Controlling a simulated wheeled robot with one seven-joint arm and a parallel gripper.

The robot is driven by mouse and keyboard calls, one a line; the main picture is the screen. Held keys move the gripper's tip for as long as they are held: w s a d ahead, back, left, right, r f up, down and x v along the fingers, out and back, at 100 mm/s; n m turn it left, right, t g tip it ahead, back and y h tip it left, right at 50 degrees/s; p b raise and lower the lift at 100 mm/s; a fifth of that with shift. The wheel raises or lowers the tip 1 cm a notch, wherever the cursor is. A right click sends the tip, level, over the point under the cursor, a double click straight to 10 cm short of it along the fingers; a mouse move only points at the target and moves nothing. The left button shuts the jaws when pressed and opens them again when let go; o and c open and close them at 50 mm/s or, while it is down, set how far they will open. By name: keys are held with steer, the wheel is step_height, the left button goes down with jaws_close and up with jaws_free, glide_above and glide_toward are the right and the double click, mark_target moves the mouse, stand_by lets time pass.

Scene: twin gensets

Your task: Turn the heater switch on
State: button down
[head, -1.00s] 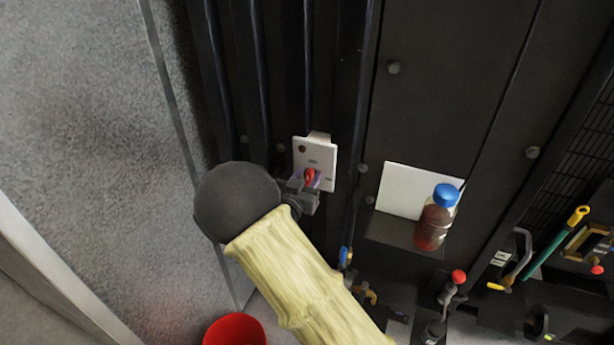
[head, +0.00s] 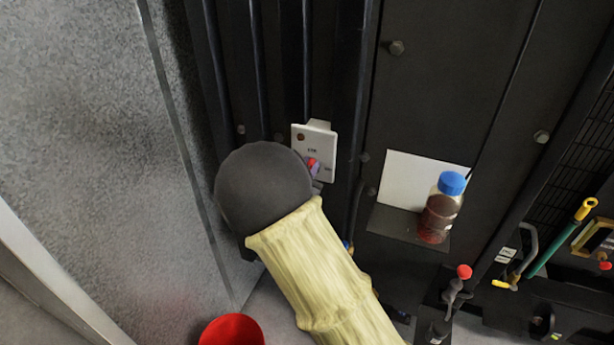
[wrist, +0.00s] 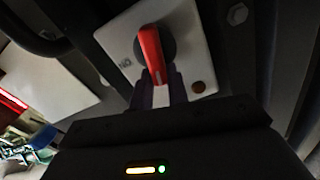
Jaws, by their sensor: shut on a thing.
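The heater switch is a red handle (wrist: 151,50) on a white plate (wrist: 118,42), with a dark round hub behind it. An ON label and a small dull amber lamp (wrist: 198,87) are on the plate. In the head view the plate (head: 327,150) is fixed to the dark cabinet, and the red handle (head: 313,165) is partly covered by my wrist. My gripper (wrist: 160,90) is shut on the lower end of the red handle, its purplish fingertips on either side. In the head view my fingers are mostly hidden behind my wrist.
A bottle with a blue cap (head: 441,210) stands on a small shelf (head: 385,222) right of the switch, before a white sheet (head: 405,178). A red-knobbed lever (head: 464,272) is lower right. A red bucket (head: 232,331) is on the floor. A grey wall (head: 90,130) is left.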

steer(key=f+m+b, duration=0.1)
steer(key=m+b, duration=0.3)
steer(key=b, duration=0.3)
steer(key=d+m+b, duration=0.1)
steer(key=m+b, duration=0.3)
steer(key=b, duration=0.4)
steer(key=f+m+b, duration=0.1)
steer(key=m+b, duration=0.3)
steer(key=b, duration=0.4)
steer(key=shift+s+d+f+m, duration=0.3)
steer(key=shift+s+d+f, duration=0.05)
steer(key=shift+d, duration=0.05)
steer(key=m+b, duration=0.2)
steer(key=b, duration=0.1)
steer(key=shift+m, duration=0.3)
steer(key=c, duration=1.4)
jaws_free()
steer(key=shift+o, duration=0.2)
